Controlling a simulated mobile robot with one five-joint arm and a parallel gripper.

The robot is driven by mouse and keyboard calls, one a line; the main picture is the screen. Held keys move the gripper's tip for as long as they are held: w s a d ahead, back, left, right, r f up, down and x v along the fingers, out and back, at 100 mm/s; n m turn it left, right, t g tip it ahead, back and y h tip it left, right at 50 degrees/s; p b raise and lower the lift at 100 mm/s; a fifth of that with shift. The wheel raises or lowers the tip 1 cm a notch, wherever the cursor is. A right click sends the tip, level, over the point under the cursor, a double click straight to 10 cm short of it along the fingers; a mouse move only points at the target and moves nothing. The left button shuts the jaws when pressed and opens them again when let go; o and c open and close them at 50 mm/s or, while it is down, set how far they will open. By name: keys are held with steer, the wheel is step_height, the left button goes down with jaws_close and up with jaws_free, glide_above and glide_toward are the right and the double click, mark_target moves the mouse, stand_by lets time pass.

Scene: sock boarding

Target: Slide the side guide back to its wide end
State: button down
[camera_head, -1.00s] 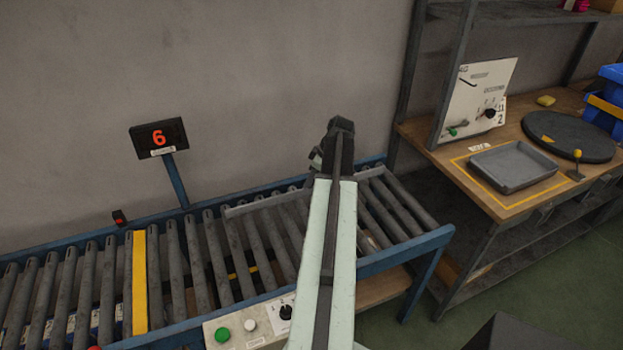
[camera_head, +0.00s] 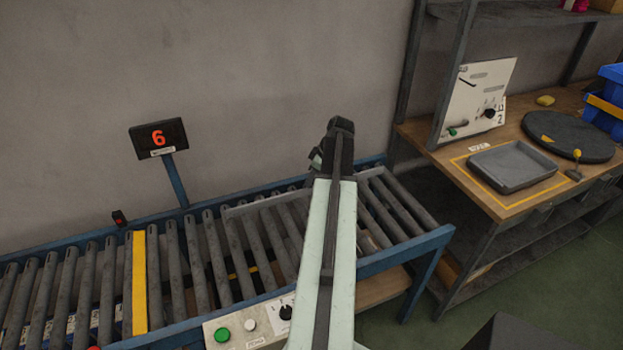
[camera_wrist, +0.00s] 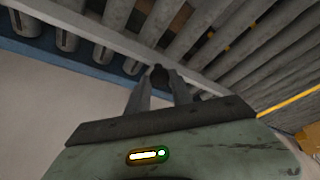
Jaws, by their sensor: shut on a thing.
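The side guide (camera_head: 262,202) is a long grey rail lying along the roller conveyor, towards its wall side. My arm crosses in front of it in the head view and hides part of it. In the wrist view the guide (camera_wrist: 105,38) runs slantwise across the rollers. A dark round knob (camera_wrist: 160,74) stands at the guide, between the fingertips of my gripper (camera_wrist: 159,88). My gripper is shut on this knob. In the head view the fingers and the knob are hidden behind my arm.
The blue conveyor frame (camera_head: 400,248) borders the rollers. A control panel (camera_head: 250,325) with buttons sits on the near side. A wooden bench with a grey tray (camera_head: 512,167) is at right.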

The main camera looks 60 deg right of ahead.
steer(key=w+d, duration=0.4)
steer(key=w, duration=0.1)
steer(key=shift+w+d, duration=0.15)
steer(key=shift+w, duration=0.25)
steer(key=c, duration=1.1)
jaws_free()
steer(key=shift+c, duration=0.2)
steer(key=p+v, duration=0.7)
steer(key=v, duration=0.1)
